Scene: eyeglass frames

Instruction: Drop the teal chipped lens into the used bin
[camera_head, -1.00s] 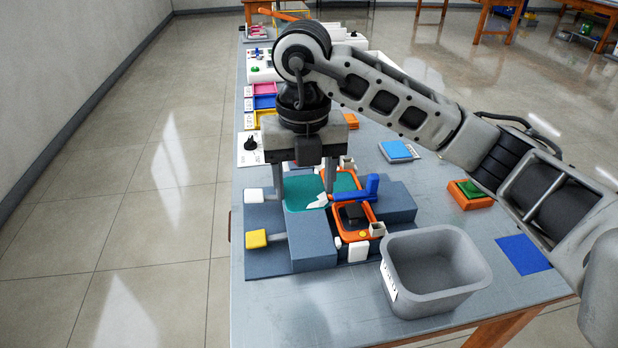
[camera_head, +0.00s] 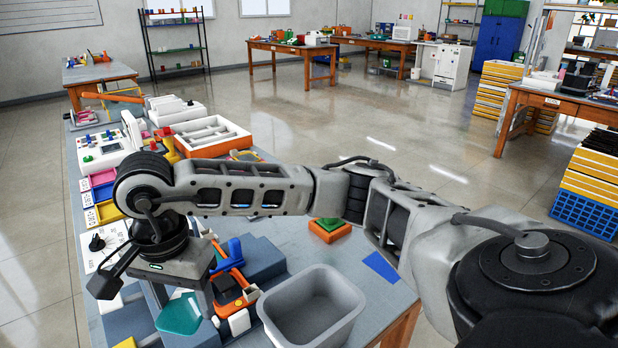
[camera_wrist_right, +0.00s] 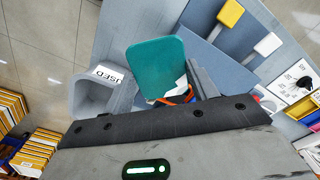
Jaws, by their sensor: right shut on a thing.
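The teal lens (camera_head: 180,315) is a flat rounded plate. It is between the fingers of my right gripper (camera_head: 182,304), which is shut on it. The right wrist view shows the lens (camera_wrist_right: 158,66) sticking out beyond the fingers; its near end is partly hidden by the gripper. The used bin (camera_head: 312,308) is a grey open box to the right of the gripper in the head view. It looks empty, though its floor is only partly visible. Its USED label (camera_wrist_right: 107,74) shows in the wrist view. The lens is outside the bin. My left gripper is out of view.
An orange frame (camera_head: 226,290) with a blue part (camera_head: 235,250) stands on the grey-blue fixture (camera_head: 262,258), between lens and bin. A green block on an orange base (camera_head: 329,229) and a blue mat (camera_head: 381,266) lie behind the bin. Colored trays (camera_head: 102,193) are at left.

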